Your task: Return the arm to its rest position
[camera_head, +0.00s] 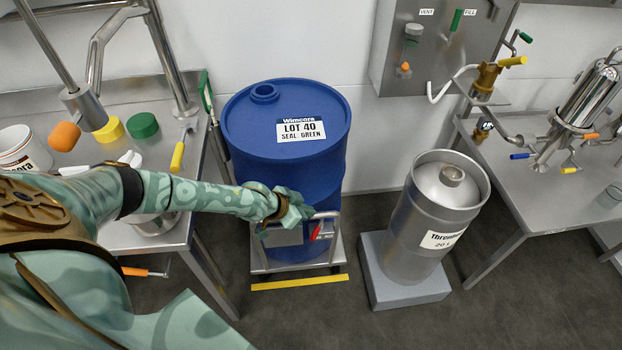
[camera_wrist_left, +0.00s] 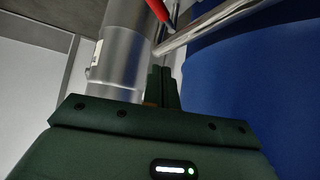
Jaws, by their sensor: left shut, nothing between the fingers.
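My left arm reaches in from the left in the head view. Its gripper (camera_head: 302,212) is in front of the blue drum (camera_head: 285,140), near the top bar of the drum's trolley (camera_head: 327,214). In the left wrist view the left gripper's fingers (camera_wrist_left: 163,85) are together with nothing between them. A red-handled part (camera_head: 317,232) of the trolley is close beside the gripper, and its red tip also shows in the left wrist view (camera_wrist_left: 160,9). I cannot tell whether the gripper touches the bar. My right gripper is not in view.
A steel bench (camera_head: 105,234) with a white tub (camera_head: 22,150), yellow and green caps and tools is at left. A steel keg (camera_head: 436,215) stands on a grey plinth (camera_head: 385,290) right of the trolley. Another bench (camera_head: 530,205) is at far right. A yellow floor strip (camera_head: 300,282) lies before the trolley.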

